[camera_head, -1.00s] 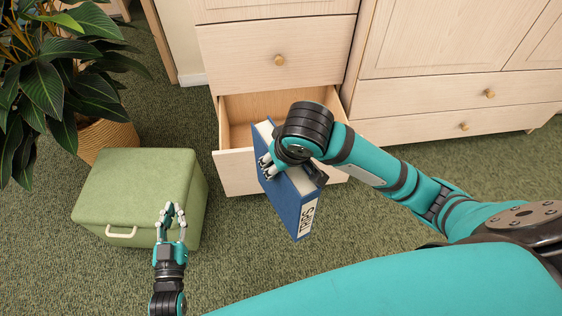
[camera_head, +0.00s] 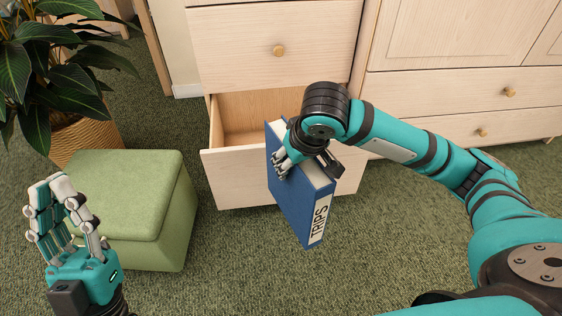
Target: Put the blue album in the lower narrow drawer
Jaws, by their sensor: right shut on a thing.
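The blue album (camera_head: 293,205), with a white spine label reading "TRIPS", is held in my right gripper (camera_head: 283,165). The gripper is shut on its upper edge. The album hangs tilted in front of the open lower narrow drawer (camera_head: 232,180), overlapping its front panel in the picture. The drawer is pulled out, and its visible inside at left looks empty; its right part is hidden behind my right arm and the album. My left gripper (camera_head: 72,210) is at the lower left, in front of the green stool, with its fingers raised and apart, holding nothing.
A green box stool (camera_head: 125,175) stands left of the drawer. A potted plant (camera_head: 55,70) is behind it. The upper narrow drawer (camera_head: 270,45) is shut. A wide cabinet (camera_head: 450,50) with shut drawers stands to the right. Green carpet is free in front.

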